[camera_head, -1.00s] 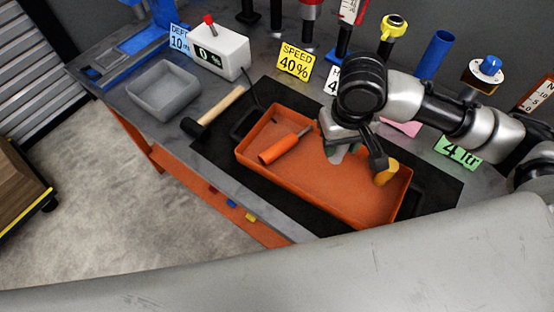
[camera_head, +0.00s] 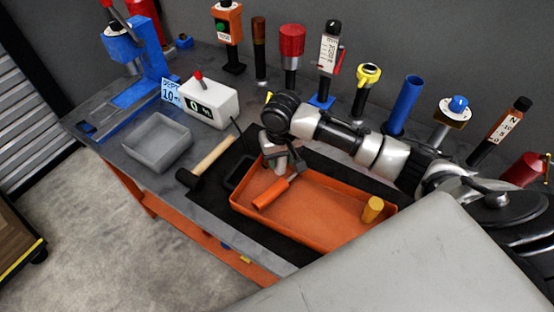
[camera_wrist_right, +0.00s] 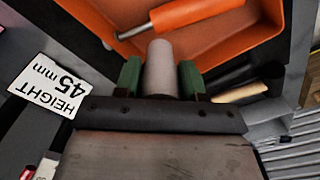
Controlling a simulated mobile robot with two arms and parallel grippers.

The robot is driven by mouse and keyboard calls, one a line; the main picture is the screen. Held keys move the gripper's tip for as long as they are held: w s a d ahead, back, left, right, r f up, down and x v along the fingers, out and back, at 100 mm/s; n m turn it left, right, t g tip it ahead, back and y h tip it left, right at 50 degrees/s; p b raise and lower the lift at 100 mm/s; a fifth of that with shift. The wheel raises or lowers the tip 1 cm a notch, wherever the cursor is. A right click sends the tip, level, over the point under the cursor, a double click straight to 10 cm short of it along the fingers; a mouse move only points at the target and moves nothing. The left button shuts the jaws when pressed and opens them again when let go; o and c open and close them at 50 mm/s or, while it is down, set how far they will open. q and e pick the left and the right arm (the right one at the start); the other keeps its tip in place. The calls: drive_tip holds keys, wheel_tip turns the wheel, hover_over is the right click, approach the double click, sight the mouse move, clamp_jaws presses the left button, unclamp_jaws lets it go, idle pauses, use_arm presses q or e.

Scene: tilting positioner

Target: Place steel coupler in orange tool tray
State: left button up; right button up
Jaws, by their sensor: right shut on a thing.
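The orange tool tray (camera_head: 325,215) lies on the bench. It holds an orange-handled screwdriver (camera_head: 270,193) at its left end and an upright yellow cylinder (camera_head: 372,209) at its right end. My right gripper (camera_head: 282,165) is above the tray's back left part. In the right wrist view it is shut on a smooth grey cylinder, the steel coupler (camera_wrist_right: 160,68), between green finger pads. The coupler points toward the tray's edge (camera_wrist_right: 115,20) and the screwdriver handle (camera_wrist_right: 180,15). In the head view the arm mostly hides the coupler. My left gripper is not in view.
A wooden-handled hammer (camera_head: 212,158) lies left of the tray, beside an empty grey bin (camera_head: 157,144). A white display box (camera_head: 208,102) stands behind them. Several posts and tools line the bench's back. The tray's middle is clear.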

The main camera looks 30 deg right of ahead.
drive_tip(key=shift+w+a+f, duration=0.15)
drive_tip(key=shift+w+f, duration=0.2)
drive_tip(key=shift+w, duration=0.25)
drive_tip(key=shift+w+a+f, duration=0.15)
drive_tip(key=shift+w+f, duration=0.2)
drive_tip(key=shift+w, duration=0.2)
drive_tip(key=shift+f+p, duration=0.5)
drive_tip(key=shift+f, duration=1.5)
drive_tip(key=shift+f, duration=0.1)
drive_tip(key=o, duration=0.7)
wheel_tip(320, 180, up, 12)
drive_tip(key=shift+r+b, duration=0.15)
drive_tip(key=shift+b, duration=0.5)
